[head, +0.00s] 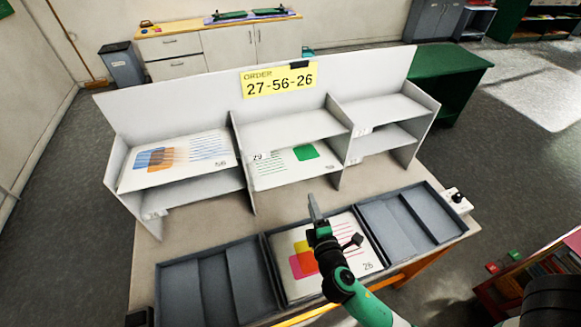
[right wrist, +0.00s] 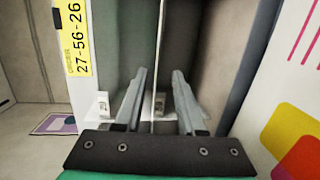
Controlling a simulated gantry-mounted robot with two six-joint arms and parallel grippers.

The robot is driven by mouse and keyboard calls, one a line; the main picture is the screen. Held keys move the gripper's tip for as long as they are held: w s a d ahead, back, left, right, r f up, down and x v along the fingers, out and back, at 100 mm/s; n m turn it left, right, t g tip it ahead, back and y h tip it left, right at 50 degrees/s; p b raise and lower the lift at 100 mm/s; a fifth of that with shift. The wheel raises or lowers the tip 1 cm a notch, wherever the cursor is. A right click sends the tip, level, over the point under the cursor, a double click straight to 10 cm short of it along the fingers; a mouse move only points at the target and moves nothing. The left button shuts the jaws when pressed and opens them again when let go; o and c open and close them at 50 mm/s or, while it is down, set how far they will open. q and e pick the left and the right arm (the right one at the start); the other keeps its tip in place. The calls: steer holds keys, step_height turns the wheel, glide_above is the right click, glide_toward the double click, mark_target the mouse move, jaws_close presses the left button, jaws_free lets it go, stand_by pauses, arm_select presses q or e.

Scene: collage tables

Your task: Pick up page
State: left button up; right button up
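A page marked 26 (head: 370,267), with yellow and pink shapes, lies in the middle tray (head: 277,277). Its edge shows at the right of the right wrist view (right wrist: 290,140). A page with orange and blue shapes (head: 185,158) lies on the upper left shelf. A page with a green shape (head: 285,170) lies on the lower middle shelf. My right gripper (head: 314,205) is above the back of the middle tray, in front of the shelves. In the right wrist view its fingers (right wrist: 161,76) are apart with nothing held between them. My left gripper is out of view.
The white shelf rack (head: 293,128) has side walls and dividers; its right shelves look empty. A yellow order sign (head: 279,80) reads 27-56-26. The left tray (head: 213,283) and right tray (head: 410,217) look empty. A small box with a black knob (head: 457,198) stands at right.

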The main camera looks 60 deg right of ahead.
mark_target(305, 177)
steer(key=x, duration=0.5)
steer(key=b+x, duration=0.1)
steer(key=x, duration=0.5)
steer(key=shift+d+r, duration=0.2)
steer(key=shift+d, duration=0.25)
jaws_close()
